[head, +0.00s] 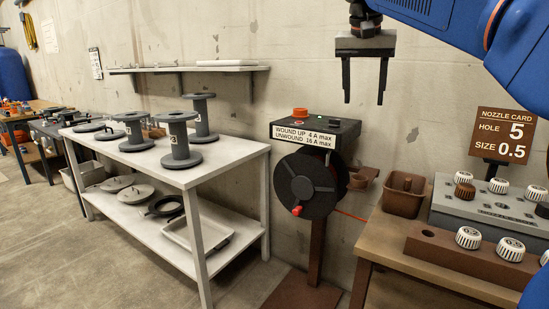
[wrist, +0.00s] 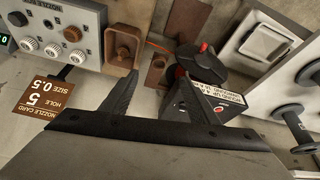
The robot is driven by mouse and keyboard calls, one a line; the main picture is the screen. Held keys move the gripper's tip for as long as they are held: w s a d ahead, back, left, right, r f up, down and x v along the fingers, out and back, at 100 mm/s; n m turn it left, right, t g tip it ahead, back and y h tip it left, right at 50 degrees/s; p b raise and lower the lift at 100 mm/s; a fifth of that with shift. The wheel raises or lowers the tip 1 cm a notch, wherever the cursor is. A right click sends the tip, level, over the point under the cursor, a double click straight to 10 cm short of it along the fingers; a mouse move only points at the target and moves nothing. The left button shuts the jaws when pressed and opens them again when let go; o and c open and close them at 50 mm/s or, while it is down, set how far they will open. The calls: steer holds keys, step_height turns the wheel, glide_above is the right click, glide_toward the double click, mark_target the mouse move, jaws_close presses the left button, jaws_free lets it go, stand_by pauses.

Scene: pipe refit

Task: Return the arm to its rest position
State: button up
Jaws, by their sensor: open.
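My gripper (head: 365,82) hangs near the top of the head view with its two dark fingers apart and pointing down. It is empty, in the air above and to the right of the cable reel stand, touching nothing. In the wrist view my gripper (wrist: 160,103) also shows with its fingers spread and nothing between them. My blue arm comes in from the upper right of the head view.
The reel stand (head: 316,130) has a dark reel and orange knob. A white table (head: 105,150) with grey spools stands left. At right, a wooden bench (head: 390,245) holds a nozzle rack (head: 480,208), a brown bin (head: 403,196) and a nozzle card (head: 505,135).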

steer(key=s+d+f+n+y, duration=0.1)
steer(key=s+d+f+n, duration=0.1)
steer(key=s+f, duration=1.4)
steer(key=s+d+f+n+y, duration=0.1)
steer(key=s+d+f, duration=0.3)
steer(key=s+f, duration=1.1)
step_height(320, 180, down, 9)
steer(key=shift+s+d+r+n+t, duration=0.2)
steer(key=shift+s+d+n+t, duration=0.2)
steer(key=shift+n, duration=0.5)
